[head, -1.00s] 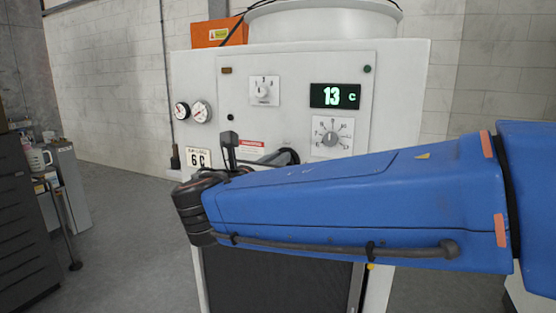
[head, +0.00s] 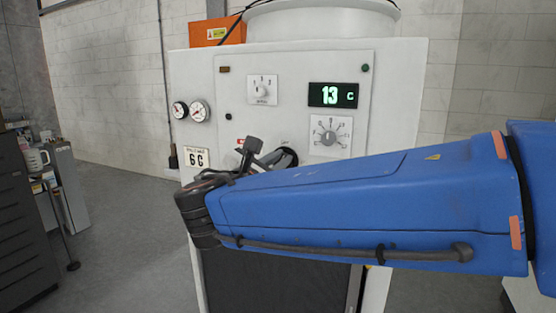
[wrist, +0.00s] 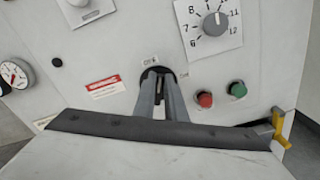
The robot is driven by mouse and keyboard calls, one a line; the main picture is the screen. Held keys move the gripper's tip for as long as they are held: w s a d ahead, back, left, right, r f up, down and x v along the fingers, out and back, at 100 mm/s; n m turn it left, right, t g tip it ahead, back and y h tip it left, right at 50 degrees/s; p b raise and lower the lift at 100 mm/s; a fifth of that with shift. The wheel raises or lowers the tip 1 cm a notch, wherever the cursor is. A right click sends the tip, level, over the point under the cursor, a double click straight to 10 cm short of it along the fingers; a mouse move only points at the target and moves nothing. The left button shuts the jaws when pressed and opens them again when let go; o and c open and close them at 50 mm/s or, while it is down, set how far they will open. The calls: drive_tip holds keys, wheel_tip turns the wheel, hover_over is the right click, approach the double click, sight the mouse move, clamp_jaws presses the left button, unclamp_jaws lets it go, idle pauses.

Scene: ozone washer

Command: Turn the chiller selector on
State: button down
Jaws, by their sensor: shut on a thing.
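The chiller selector (wrist: 158,74) is a round black switch on the white panel in the wrist view, with small labels above it and to its right. My gripper (wrist: 155,88) is at the switch, its two grey fingers shut on the handle, which is partly hidden between them. The handle's exact angle is hard to read. In the head view my blue arm and dark wrist cover the lower panel, and my gripper is mostly hidden behind them.
A numbered dial (head: 330,136), a smaller knob (head: 262,90) and a green 13 C display (head: 333,95) sit above. A red button (wrist: 205,99) and a green button (wrist: 237,89) are close right of my fingers. Gauges (head: 199,111) are at left.

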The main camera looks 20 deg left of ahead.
drive_tip(key=m, duration=0.4)
drive_tip(key=f+m, duration=0.1)
drive_tip(key=m, duration=0.3)
drive_tip(key=d+f+m, duration=0.1)
drive_tip(key=m, duration=0.3)
drive_tip(key=shift+d, duration=0.1)
drive_tip(key=shift+m, duration=0.4)
drive_tip(key=c, duration=1.8)
unclamp_jaws()
drive_tip(key=shift+s, duration=0.1)
drive_tip(key=s+a, duration=0.1)
drive_tip(key=s, duration=1.6)
drive_tip(key=shift+s+a, duration=0.15)
